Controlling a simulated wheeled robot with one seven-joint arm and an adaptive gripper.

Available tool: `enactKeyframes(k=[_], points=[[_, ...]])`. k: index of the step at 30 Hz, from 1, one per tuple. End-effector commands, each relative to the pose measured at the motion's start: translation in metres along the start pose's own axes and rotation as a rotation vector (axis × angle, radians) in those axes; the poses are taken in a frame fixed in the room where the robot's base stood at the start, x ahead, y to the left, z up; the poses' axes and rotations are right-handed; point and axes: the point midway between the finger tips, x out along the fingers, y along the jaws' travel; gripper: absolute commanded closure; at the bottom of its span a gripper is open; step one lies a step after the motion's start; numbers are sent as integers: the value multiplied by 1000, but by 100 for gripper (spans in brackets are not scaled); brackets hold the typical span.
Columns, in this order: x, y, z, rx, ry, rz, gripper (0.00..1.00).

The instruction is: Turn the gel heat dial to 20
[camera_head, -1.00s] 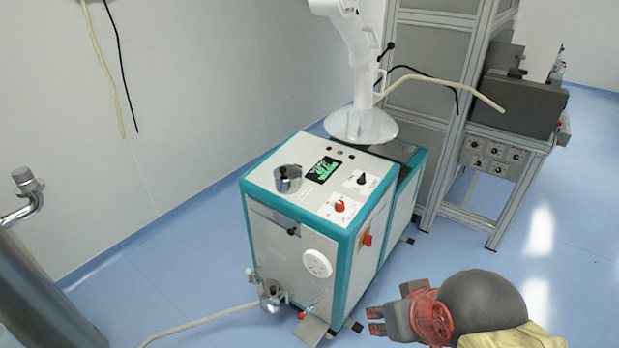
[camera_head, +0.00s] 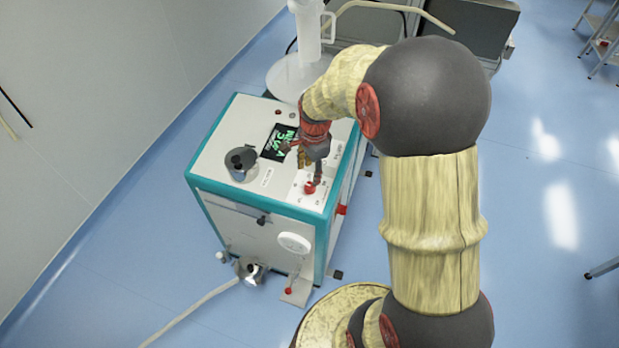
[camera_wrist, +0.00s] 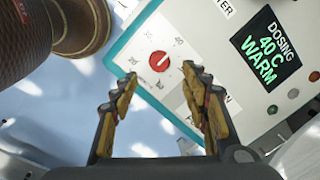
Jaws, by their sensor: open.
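A red dial (camera_head: 309,187) sits on a white plate on the machine's top panel, near its front right corner. In the wrist view the red dial (camera_wrist: 159,61) has a pale pointer line and small numbers around it; their exact values are hard to read. I cannot read a gel heat label. My gripper (camera_head: 302,163) is over the panel, close to this dial. In the wrist view my gripper (camera_wrist: 160,76) is open and empty, its fingertips apart on either side of the dial's lower edge in the picture. Whether they touch the panel is unclear.
A display (camera_wrist: 266,50) reads DOSING 40 C WARM. A metal pot (camera_head: 240,162) stands on the panel's left. The clear hopper (camera_head: 298,75) rises behind. My arm blocks the right side.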

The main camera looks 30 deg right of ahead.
Motion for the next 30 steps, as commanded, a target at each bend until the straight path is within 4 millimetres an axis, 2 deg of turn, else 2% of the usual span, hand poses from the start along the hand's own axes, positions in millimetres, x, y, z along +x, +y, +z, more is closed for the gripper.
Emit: enactKeyframes(k=[16,21,30], points=[[72,1,-2,31,-2,8,54],[82,0,-2,31,-1,6,54],[83,0,-2,30,-1,6,55]])
